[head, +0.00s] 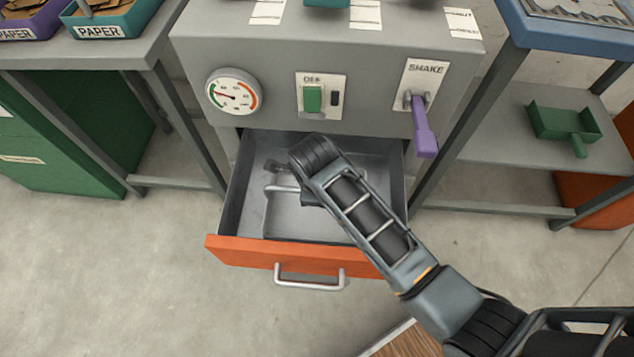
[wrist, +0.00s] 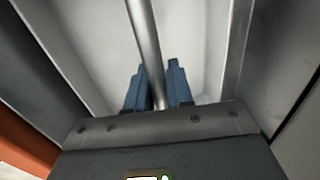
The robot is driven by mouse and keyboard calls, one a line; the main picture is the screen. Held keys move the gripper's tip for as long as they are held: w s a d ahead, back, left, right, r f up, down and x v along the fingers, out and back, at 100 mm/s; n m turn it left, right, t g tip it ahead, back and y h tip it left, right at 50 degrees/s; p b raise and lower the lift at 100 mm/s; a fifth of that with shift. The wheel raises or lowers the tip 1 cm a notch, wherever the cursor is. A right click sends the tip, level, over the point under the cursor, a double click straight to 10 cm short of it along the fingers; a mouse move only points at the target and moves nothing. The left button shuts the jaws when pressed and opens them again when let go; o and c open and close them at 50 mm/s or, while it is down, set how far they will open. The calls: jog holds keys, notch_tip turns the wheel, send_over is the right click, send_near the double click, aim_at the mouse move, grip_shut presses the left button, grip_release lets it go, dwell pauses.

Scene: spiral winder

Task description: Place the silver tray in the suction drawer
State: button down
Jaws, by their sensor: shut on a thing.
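The suction drawer (head: 262,252) is pulled open, with an orange front and a grey box. The silver tray (head: 287,224) is inside its walls, and a thin silver handle bar (head: 282,189) crosses above the tray floor. My gripper (wrist: 155,90) has its blue fingers closed on either side of the tray's bar (wrist: 143,35) in the wrist view. The pale tray floor (wrist: 205,45) lies beyond the fingers. In the head view my arm hides the fingertips and part of the tray. I cannot tell whether the tray touches the drawer bottom.
The grey machine above the drawer carries a gauge (head: 233,94), a green switch (head: 312,98) and a purple shake lever (head: 424,128). The lever hangs near the drawer's right side. A green scoop (head: 565,125) lies on a side shelf at right. Floor in front of the drawer is clear at left.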

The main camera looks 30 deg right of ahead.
jog(key=shift+w+f, duration=0.1)
jog(key=shift+f, duration=0.25)
jog(key=w+d, duration=0.1)
jog(key=w+d+b, duration=0.1)
jog(key=w, duration=0.1)
jog(key=shift+d+f, duration=0.2)
jog(key=shift+f, duration=0.35)
jog(key=shift+f, duration=0.15)
jog(key=c, duration=1)
grip_release()
jog(key=p+v, duration=0.3)
jog(key=v, duration=0.9)
